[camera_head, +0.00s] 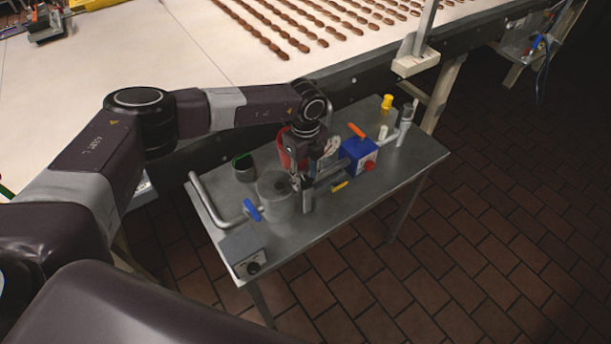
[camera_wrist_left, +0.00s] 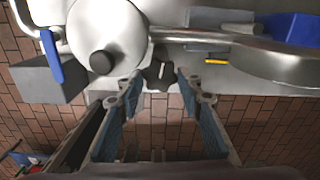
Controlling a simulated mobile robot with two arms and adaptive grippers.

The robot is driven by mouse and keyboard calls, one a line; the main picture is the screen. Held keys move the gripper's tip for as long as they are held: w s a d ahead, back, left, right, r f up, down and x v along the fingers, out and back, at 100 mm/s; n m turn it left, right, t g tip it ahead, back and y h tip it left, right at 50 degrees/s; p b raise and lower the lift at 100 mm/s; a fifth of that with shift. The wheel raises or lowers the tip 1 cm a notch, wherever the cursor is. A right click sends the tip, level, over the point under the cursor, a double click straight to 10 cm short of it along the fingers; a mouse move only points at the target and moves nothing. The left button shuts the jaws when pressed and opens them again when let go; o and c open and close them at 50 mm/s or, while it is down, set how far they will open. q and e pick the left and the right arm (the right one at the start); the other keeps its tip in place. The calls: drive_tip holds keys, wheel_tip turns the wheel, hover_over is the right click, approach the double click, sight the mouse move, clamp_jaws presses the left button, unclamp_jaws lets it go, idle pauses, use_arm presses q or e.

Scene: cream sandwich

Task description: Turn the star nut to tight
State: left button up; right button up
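The star nut (camera_wrist_left: 159,74) is a small dark lobed knob with a pale slot or bar on top, in the upper middle of the left wrist view. My left gripper (camera_wrist_left: 158,80) is open, with one fingertip on each side of the nut and visible gaps between. In the head view my left gripper (camera_head: 303,185) is low over the metal table, beside the round steel housing (camera_head: 274,192); there I cannot make out the nut. In the left wrist view the housing (camera_wrist_left: 108,30) is left of the nut. My right gripper is not in view.
The metal table (camera_head: 330,222) carries a blue-handled valve (camera_head: 252,210), a grey box with a black knob (camera_head: 245,252), a blue box with a red knob (camera_head: 359,155) and a yellow bar (camera_wrist_left: 216,62). A conveyor with biscuits (camera_head: 300,40) runs behind. Brick floor lies in front.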

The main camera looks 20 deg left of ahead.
use_arm(q)
drive_tip(key=c, duration=0.5)
drive_tip(key=shift+c, duration=0.2)
